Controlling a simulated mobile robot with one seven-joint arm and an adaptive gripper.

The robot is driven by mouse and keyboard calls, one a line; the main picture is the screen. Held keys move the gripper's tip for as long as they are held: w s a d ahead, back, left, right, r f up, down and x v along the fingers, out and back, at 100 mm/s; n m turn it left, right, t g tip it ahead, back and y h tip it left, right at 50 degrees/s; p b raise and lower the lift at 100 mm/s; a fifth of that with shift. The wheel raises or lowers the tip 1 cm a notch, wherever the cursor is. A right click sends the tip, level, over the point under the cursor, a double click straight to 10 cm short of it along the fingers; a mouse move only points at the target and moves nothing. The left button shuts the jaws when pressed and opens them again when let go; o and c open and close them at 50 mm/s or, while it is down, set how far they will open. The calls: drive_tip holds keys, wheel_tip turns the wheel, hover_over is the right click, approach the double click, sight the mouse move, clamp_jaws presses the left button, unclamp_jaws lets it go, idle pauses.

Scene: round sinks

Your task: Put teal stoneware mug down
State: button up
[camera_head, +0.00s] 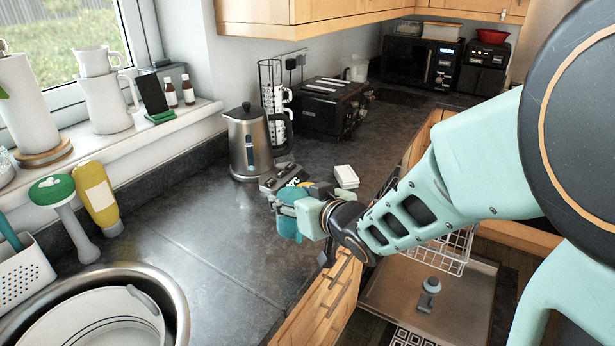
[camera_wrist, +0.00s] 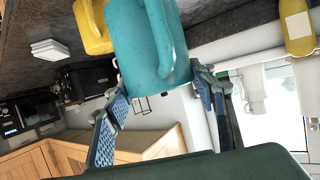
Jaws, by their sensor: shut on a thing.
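The teal stoneware mug (camera_wrist: 150,45) is between the two fingers of my gripper (camera_wrist: 160,88) in the wrist view, with its handle showing on the upper side. In the head view my gripper (camera_head: 292,207) is shut on the mug (camera_head: 288,226), near the counter's front edge. Much of the mug is hidden there by the gripper. I cannot tell whether its base touches the dark counter (camera_head: 215,235).
A yellow mug (camera_wrist: 92,27) shows close to the teal mug. A steel kettle (camera_head: 250,143), a mug rack (camera_head: 272,105), a black toaster (camera_head: 332,106) and white coasters (camera_head: 346,177) stand behind. A round sink (camera_head: 172,290) is at front left. Counter between sink and gripper is clear.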

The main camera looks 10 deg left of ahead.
drive_tip(key=shift+w+a+f, duration=0.2)
drive_tip(key=shift+a+f, duration=0.7)
drive_tip(key=shift+f, duration=0.6)
drive_tip(key=shift+w+a+f, duration=0.15)
drive_tip(key=shift+a+f, duration=0.8)
drive_tip(key=shift+f, duration=0.6)
drive_tip(key=shift+w+a+f, duration=0.2)
drive_tip(key=shift+a+f, duration=0.7)
drive_tip(key=shift+f, duration=0.6)
drive_tip(key=shift+b, duration=0.3)
drive_tip(key=shift+f, duration=0.2)
drive_tip(key=o, duration=1.4)
drive_tip(key=shift+o, duration=0.2)
